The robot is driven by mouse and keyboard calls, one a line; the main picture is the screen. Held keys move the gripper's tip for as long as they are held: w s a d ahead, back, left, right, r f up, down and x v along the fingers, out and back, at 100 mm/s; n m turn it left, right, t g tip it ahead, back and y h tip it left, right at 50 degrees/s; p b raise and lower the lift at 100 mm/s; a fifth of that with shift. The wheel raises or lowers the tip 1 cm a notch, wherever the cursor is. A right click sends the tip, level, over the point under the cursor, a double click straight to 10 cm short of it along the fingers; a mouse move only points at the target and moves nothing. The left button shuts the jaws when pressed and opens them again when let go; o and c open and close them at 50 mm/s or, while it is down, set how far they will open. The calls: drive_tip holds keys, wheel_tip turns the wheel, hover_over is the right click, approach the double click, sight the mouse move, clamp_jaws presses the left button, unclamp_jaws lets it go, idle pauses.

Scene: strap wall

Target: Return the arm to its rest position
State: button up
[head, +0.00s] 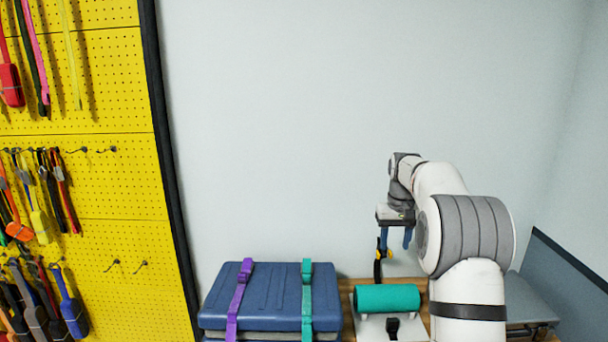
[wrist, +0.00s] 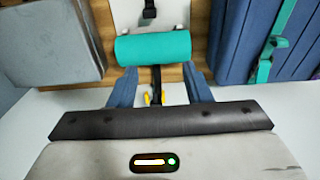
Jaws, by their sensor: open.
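My arm (head: 465,235) is bent over the right side in the head view, with my gripper (head: 394,248) pointing down near the teal roll. In the wrist view my gripper (wrist: 160,72) shows two blue fingers spread apart. A black strap-like piece (head: 377,270) with yellow parts shows by the fingers. It also appears between them in the wrist view (wrist: 156,78). I cannot tell whether it touches either finger.
The teal roll (head: 387,298) lies on a white panel over a wooden surface. A blue case (head: 270,290) with purple and green straps stands left of it. A grey box (wrist: 45,45) shows in the wrist view. A yellow pegboard (head: 100,190) holds several straps. The wall above is bare.

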drive_tip(key=s+a+r+t+b, duration=0.1)
drive_tip(key=s+a+r, duration=0.2)
drive_tip(key=s, duration=0.6)
drive_tip(key=s+a+r, duration=0.3)
drive_tip(key=s, duration=0.6)
drive_tip(key=s+a+f+t, duration=0.1)
drive_tip(key=s+f, duration=0.3)
drive_tip(key=s, duration=0.6)
drive_tip(key=s+a+f, duration=0.2)
drive_tip(key=s+f, duration=0.2)
drive_tip(key=s, duration=0.6)
drive_tip(key=shift+s+t+b, duration=0.4)
